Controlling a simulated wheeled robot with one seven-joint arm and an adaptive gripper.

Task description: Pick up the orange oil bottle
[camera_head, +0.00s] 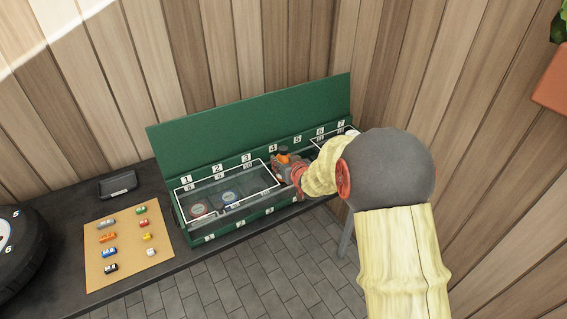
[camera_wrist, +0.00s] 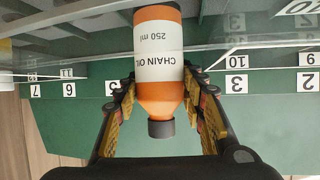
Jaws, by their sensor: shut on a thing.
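The orange oil bottle (camera_wrist: 157,91) fills the middle of the wrist view, with a white label reading "CHAIN OIL 250 ml" and a dark cap. My gripper (camera_wrist: 158,100) is shut on it, one finger on each side near its shoulder. In the head view my gripper (camera_head: 291,172) is at the green box (camera_head: 247,112), near the number 4. Only a small orange part of the bottle (camera_head: 283,151) shows there, the rest hidden by my gripper. I cannot tell whether the bottle touches the box floor.
The box has its green lid raised, numbered compartments and clear covers; round tins (camera_head: 230,197) lie at its left. A board with several toy cars (camera_head: 125,245), a dark tray (camera_head: 118,186) and a tire (camera_head: 20,245) are further left. Wooden walls stand behind and right.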

